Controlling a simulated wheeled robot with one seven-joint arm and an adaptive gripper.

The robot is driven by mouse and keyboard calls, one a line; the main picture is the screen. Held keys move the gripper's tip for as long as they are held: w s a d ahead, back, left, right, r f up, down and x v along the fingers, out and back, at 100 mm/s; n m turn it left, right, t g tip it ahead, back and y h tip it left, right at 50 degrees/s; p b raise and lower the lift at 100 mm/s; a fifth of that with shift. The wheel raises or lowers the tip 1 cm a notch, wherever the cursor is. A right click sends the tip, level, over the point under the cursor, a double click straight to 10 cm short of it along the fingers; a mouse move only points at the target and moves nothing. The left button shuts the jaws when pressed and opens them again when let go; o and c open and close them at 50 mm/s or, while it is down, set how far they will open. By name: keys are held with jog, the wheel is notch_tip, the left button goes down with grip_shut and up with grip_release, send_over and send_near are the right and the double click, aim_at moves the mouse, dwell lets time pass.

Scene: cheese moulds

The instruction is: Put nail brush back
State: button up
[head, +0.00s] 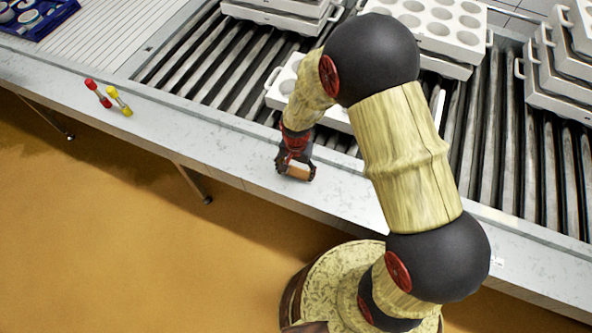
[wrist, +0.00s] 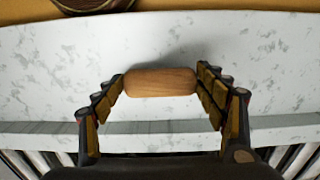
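The nail brush (head: 298,173) shows as a small wooden-brown block at the white counter (head: 235,158), in front of the roller conveyor. In the wrist view the pale wooden brush (wrist: 160,82) lies crosswise between the two fingers, which meet its two ends. My gripper (head: 296,171) points down and is shut on it; its fingers also show in the wrist view (wrist: 160,84). The brush's bristles are not visible. I cannot tell whether it rests on the counter or hangs just above it.
A red bottle-like item (head: 98,93) and a yellow one (head: 119,101) lie on the counter to the left. A blue crate (head: 40,29) with several items stands at the far upper left. White moulds (head: 440,25) stand on the rollers (head: 205,78). The counter between gripper and bottles is clear.

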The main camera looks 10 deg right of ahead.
jog(key=o, duration=0.4)
jog(key=shift+o, duration=0.2)
jog(key=shift+r, duration=0.1)
notch_tip(320, 180, up, 13)
jog(key=p, duration=0.3)
notch_tip(320, 180, up, 9)
jog(key=n+t, duration=0.1)
send_over(296, 172)
jog(key=d, duration=0.2)
jog(key=s+d+r+n+t, duration=0.2)
jog(key=s+d+r, duration=0.2)
jog(key=s+r, duration=0.4)
jog(key=s+d+r+n+t, duration=0.2)
jog(key=s+d+r+n, duration=0.1)
jog(key=s+r, duration=0.6)
notch_tip(296, 172, up, 3)
jog(key=shift+s+d+r+n+t, duration=0.1)
jog(key=shift+s+d+n+t, duration=0.05)
jog(key=shift+d+n+t, duration=0.2)
